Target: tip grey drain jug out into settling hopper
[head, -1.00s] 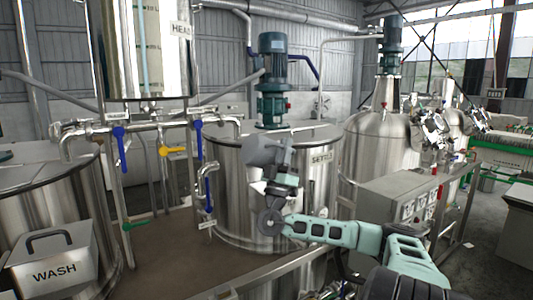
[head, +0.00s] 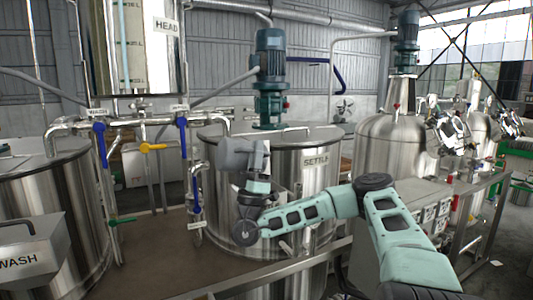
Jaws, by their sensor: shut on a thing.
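The grey drain jug (head: 238,154) shows in the head view in front of the steel tank labelled SETTLE (head: 316,190), near the height of its rim. The jug looks tipped onto its side with its wider end to the left. My gripper (head: 257,182) is just below and right of the jug and is shut on it. The fingertips and the jug's mouth cannot be made out. The tank has a dark rim and a lid, with a blue-green stirrer motor (head: 271,60) standing above it. Whether the jug is over the tank's opening cannot be told.
Pipes with blue-handled valves (head: 196,190) and a yellow handle (head: 152,147) stand close left of the jug. A WASH box (head: 30,255) is at lower left before another steel tank (head: 75,215). A domed vessel (head: 385,145) stands right. A brown bench top (head: 160,265) lies below.

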